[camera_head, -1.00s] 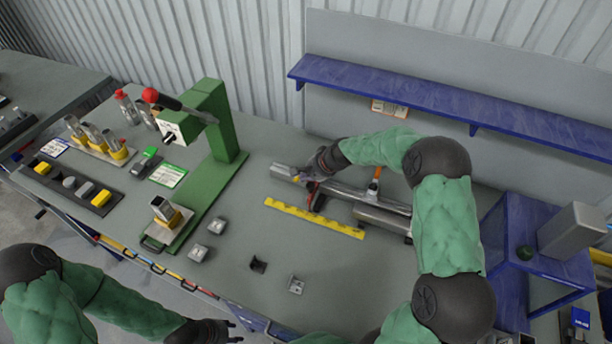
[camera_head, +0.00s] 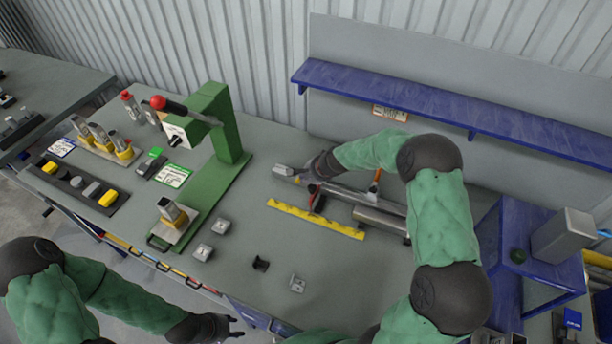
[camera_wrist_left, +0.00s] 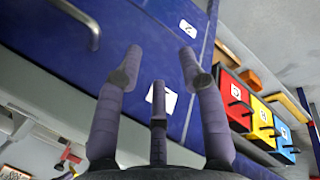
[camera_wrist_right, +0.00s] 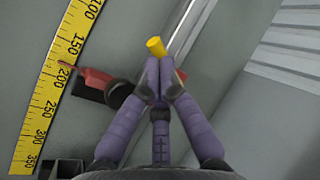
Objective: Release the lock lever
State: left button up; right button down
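A metal rail with a stop (camera_head: 345,197) lies at the back of the grey table behind a yellow ruler (camera_head: 315,219). A red lever (camera_head: 317,201) sits on it and shows larger in the right wrist view (camera_wrist_right: 92,80). My right gripper (camera_head: 303,179) is over the rail's left end. In the right wrist view its fingers are closed together at a yellow knob (camera_wrist_right: 156,46), whose end sticks out past the fingertips. The red lever is beside the fingers, apart from the tips. My left gripper (camera_head: 234,327) is open and empty off the table's front edge.
A green press (camera_head: 225,130) with a red-balled handle stands left of the rail. Small grey blocks (camera_head: 203,252) and a black piece (camera_head: 261,263) lie on the front of the table. A blue shelf (camera_head: 430,98) runs along the back wall.

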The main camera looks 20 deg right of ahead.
jog(key=w+m+h+p, duration=0.1)
jog(key=m+h+p, duration=0.1)
jog(key=p, duration=0.3)
jog(key=w+m+h+p, duration=0.2)
jog(key=m+p, duration=0.3)
jog(key=w+a+m+h+p, duration=0.1)
jog(key=w+m+h+p, duration=0.1)
jog(key=m+p, duration=0.2)
jog(key=shift+a+g+p, duration=0.1)
jog(key=shift+g+p, duration=0.2)
jog(key=shift+p, duration=0.8)
jog(key=shift+s, duration=0.1)
jog(key=shift+s+d, duration=0.5)
jog(key=shift+d, duration=0.15)
